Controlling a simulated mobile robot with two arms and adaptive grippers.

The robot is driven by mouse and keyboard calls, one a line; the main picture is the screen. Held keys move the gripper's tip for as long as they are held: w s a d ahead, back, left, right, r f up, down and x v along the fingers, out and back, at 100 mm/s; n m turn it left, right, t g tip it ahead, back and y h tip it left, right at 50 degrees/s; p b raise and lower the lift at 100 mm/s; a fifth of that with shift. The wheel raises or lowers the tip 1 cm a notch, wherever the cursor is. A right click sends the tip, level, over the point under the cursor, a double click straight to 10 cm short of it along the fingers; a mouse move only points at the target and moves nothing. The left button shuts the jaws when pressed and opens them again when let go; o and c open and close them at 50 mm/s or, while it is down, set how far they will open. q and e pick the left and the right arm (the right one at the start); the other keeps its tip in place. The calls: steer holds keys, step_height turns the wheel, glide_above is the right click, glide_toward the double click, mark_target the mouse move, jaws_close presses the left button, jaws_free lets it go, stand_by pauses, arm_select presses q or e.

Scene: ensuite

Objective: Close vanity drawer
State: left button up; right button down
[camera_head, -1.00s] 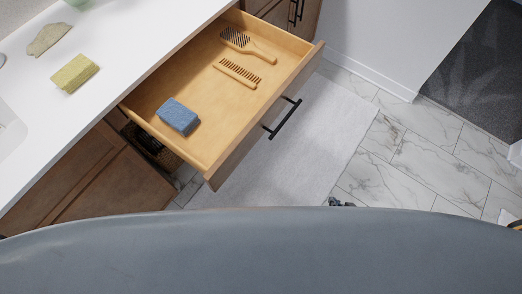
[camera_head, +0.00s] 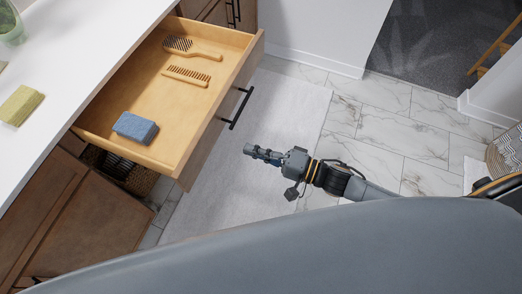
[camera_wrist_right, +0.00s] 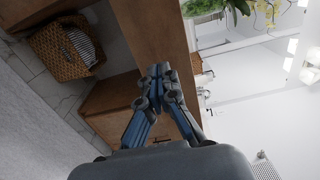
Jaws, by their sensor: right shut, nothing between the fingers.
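The vanity drawer (camera_head: 112,95) is pulled out from under the white counter in the head view. It holds a blue sponge or soap block (camera_head: 135,127), a wooden comb (camera_head: 187,76) and a wooden hairbrush (camera_head: 191,48). Its front carries a black bar handle (camera_head: 235,108). My right gripper (camera_head: 248,150) is shut and empty, in front of the drawer front and apart from it. In the right wrist view its fingertips (camera_wrist_right: 158,70) are together before a brown wooden panel, likely the drawer front (camera_wrist_right: 152,28). My left gripper is not in view.
The white counter (camera_head: 62,62) holds a yellow sponge (camera_head: 20,105) and a green glass (camera_head: 10,25). Below the drawer is a woven basket (camera_head: 122,172), also in the wrist view (camera_wrist_right: 62,50). A pale rug (camera_head: 215,195) lies on the marble floor (camera_head: 400,125). A striped basket (camera_head: 505,152) stands at right.

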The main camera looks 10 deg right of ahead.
mark_target(211, 136)
steer(key=x, duration=0.9)
steer(key=shift+p, duration=0.35)
steer(key=shift+w+a, duration=0.15)
steer(key=shift+a, duration=0.05)
